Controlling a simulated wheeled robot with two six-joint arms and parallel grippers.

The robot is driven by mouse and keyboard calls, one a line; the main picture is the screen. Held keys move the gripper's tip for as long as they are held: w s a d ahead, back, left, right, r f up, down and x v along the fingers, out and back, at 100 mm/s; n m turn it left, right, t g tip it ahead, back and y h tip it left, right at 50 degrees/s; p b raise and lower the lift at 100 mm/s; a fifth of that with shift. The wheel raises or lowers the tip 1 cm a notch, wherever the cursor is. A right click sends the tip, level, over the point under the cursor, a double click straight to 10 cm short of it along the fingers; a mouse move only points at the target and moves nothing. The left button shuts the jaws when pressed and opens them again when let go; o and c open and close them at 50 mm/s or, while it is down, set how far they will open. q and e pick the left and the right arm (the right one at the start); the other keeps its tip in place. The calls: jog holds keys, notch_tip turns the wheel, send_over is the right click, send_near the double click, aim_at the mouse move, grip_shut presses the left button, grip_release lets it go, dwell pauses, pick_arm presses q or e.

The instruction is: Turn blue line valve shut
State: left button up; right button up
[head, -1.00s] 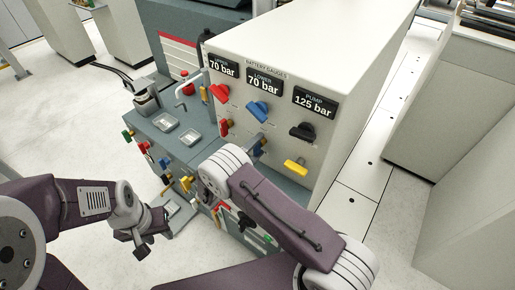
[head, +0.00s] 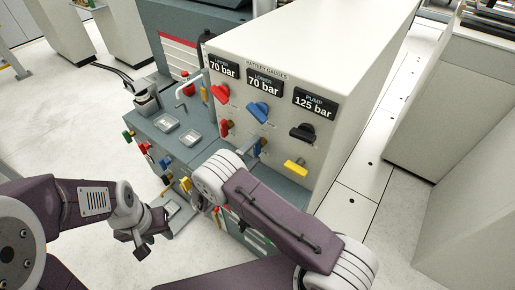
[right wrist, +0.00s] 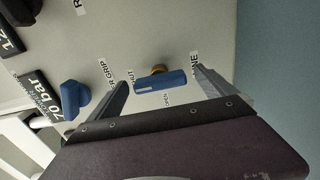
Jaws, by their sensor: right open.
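The blue line valve is a blue bar handle (right wrist: 160,82) on a brass stem, seen in the right wrist view. It lies roughly crosswise between the fingers of my right gripper (right wrist: 161,75). These fingers are open, one on each side, with gaps to the handle. Labels reading SHUT and LINE are partly visible beside it. My left gripper (head: 153,230) is at the lower left in the head view, fingers apart and empty, away from the panel.
Another blue knob (head: 257,111) sits above, under the lower gauge (head: 264,84); red (head: 220,94), black (head: 302,132) and yellow (head: 295,168) handles are close by on the white cabinet (head: 330,60). A grey bench with trays (head: 168,125) stands left.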

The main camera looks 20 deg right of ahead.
jog(key=v, duration=0.7)
